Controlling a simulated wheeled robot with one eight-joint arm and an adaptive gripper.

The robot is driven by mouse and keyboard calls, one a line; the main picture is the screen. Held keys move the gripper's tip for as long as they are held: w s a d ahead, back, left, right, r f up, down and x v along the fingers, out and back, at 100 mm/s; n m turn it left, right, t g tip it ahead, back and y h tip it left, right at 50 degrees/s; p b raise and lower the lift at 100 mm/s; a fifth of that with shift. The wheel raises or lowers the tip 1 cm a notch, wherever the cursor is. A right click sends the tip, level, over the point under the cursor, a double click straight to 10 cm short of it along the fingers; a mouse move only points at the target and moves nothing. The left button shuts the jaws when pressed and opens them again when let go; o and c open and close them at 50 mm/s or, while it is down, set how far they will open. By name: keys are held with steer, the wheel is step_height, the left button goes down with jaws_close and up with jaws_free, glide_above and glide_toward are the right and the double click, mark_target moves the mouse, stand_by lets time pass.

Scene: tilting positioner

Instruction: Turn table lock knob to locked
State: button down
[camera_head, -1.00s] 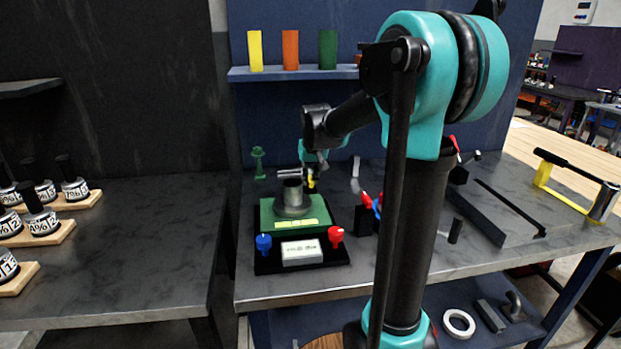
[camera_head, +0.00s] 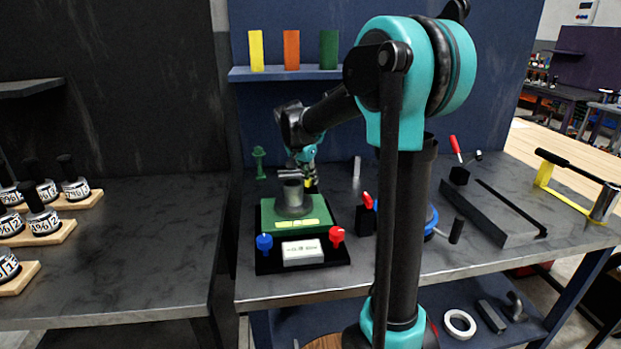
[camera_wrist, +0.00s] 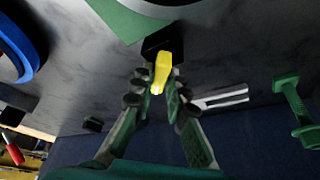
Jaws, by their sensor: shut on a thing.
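A yellow knob (camera_wrist: 161,72) on a black block (camera_wrist: 162,43) stands behind the green table plate (camera_head: 318,212). My gripper (camera_wrist: 160,90) has its fingers on both sides of this knob and is shut on it. In the head view, my gripper (camera_head: 306,177) is at the back of the positioner, and only a little yellow shows below it. A grey cylinder (camera_head: 291,196) stands on the green plate. A blue knob (camera_head: 264,242) and a red knob (camera_head: 336,235) are on the front of the black base. I see no readable lock marking.
A white label block (camera_head: 301,252) is between the front knobs. A black post with a red lever (camera_head: 366,212) is to the right. A green stand (camera_head: 259,162) is behind left; it also shows in the wrist view (camera_wrist: 294,105).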

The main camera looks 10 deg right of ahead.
steer(key=m, duration=0.2)
steer(key=m+g+h, duration=0.1)
steer(key=m, duration=0.1)
steer(key=shift+w+a+m+g, duration=0.1)
steer(key=shift+w+m+g, duration=0.1)
steer(key=shift+m+g, duration=0.1)
steer(key=m+g, duration=0.1)
steer(key=m, duration=0.3)
steer(key=shift+m+g, duration=0.3)
steer(key=shift+g, duration=0.1)
steer(key=c, duration=1.5)
jaws_free()
steer(key=shift+c, duration=0.2)
steer(key=shift+r, duration=0.1)
steer(key=v, duration=1.1)
steer(key=shift+a+r, duration=0.3)
steer(key=shift+a, duration=0.05)
